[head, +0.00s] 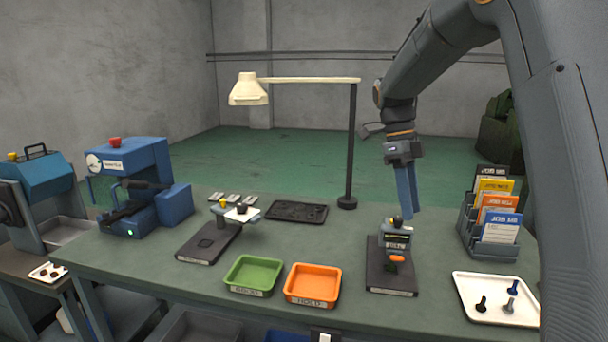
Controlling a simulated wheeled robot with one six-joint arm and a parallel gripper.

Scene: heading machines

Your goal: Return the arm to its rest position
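My arm comes in from the upper right and bends down over the bench (330,232). My gripper (409,211) points downward with two long blue fingers. The fingers look close together, seen at an angle, so I cannot tell whether they are open or shut. I see nothing held between them. The fingertips appear just above and behind a small gauge device (396,240) on a dark base plate (390,280). They look apart from it, though the depth is hard to judge.
A lamp post (351,150) stands left of my gripper. A card rack (492,235) and a white tray (480,310) with bolts are at right. Green (253,290) and orange (312,300) trays sit in front. A blue machine (140,160) stands at left.

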